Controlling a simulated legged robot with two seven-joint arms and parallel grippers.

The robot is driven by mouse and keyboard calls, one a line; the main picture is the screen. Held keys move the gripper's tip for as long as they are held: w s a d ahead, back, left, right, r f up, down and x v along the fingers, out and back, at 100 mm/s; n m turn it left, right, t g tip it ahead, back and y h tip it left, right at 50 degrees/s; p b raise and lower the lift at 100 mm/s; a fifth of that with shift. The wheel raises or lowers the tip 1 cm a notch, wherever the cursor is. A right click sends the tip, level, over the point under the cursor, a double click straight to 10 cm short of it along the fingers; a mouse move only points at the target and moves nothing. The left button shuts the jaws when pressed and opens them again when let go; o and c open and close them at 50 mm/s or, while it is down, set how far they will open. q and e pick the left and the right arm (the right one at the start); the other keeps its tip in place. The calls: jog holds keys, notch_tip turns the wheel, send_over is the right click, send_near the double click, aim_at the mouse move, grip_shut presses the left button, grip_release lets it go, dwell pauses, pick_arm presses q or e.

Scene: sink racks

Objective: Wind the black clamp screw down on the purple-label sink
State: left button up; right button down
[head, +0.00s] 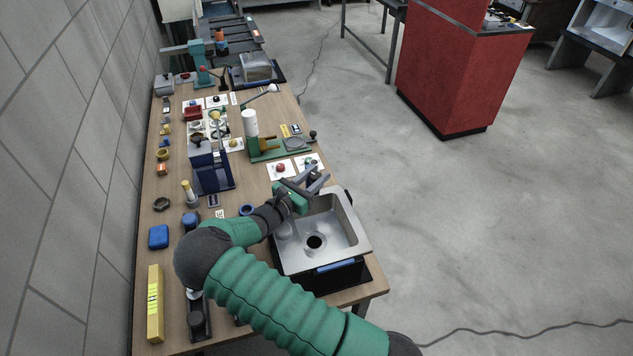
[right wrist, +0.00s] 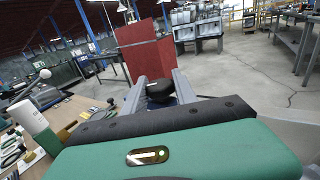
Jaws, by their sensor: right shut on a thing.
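A steel sink (head: 355,240) in a black base stands at the near right corner of the workbench, with a drain hole in its floor. A blue strip (head: 336,266) shows on its near side; I cannot make out a purple label. My right gripper (head: 319,180) is at the sink's far rim. In the right wrist view, its two grey fingers (right wrist: 158,88) are shut on a dark rounded knob (right wrist: 160,91), which looks like the black clamp screw. In the head view the gripper hides this knob. My left gripper is not in view.
A green-based fixture with a white cylinder (head: 250,122) stands behind the sink. A dark blue fixture (head: 213,172), a blue box (head: 158,237) and a yellow box (head: 155,303) are on the bench's left. Open floor lies right of the bench, before a red cabinet (head: 455,75).

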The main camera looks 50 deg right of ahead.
jog(key=shift+w+a+f+m+g+b, duration=0.1)
jog(key=shift+f+m+g+b, duration=0.15)
jog(key=shift+m+g+b, duration=0.75)
jog(key=shift+r+g, duration=0.1)
jog(key=shift+g, duration=0.6)
jog(key=shift+r, duration=0.1)
jog(key=c, duration=1.2)
grip_release()
jog(key=shift+c, duration=0.2)
jog(key=shift+o, duration=1.1)
jog(key=shift+w+a, duration=0.1)
jog(key=shift+r, duration=0.1)
